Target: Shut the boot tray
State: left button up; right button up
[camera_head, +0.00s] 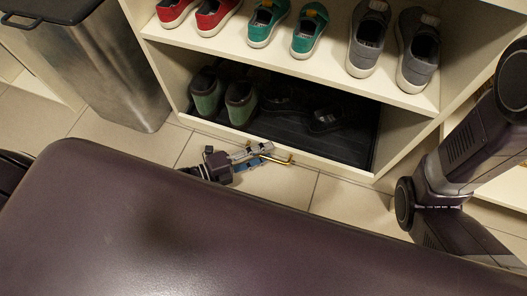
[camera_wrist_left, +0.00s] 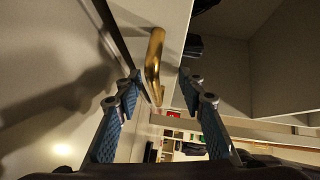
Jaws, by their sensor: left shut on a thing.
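The boot tray (camera_head: 350,150) is a black ribbed tray with a pale front strip, in the lowest cubby. Its front looks close to the cubby's front edge; I cannot tell whether a gap is left. A brass bar handle (camera_head: 279,159) is on the front; in the left wrist view the handle (camera_wrist_left: 154,65) runs between the fingers. My left gripper (camera_head: 262,153), with blue finger pads, is shut on the handle, low over the floor. In the head view the fingers hide part of the handle. My right arm shows at the right, its gripper out of view.
Green boots (camera_head: 225,97) and dark shoes (camera_head: 305,108) stand on the tray. Red, teal and grey shoes (camera_head: 385,45) stand on the shelf (camera_head: 300,65) above. A metal bin (camera_head: 112,70) stands left of the cubbies. Tiled floor (camera_head: 335,197) lies bare in front.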

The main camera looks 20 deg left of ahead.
pick_arm(q)
jog(key=v, duration=1.2)
jog(key=shift+f, duration=0.1)
jog(key=shift+c, duration=0.4)
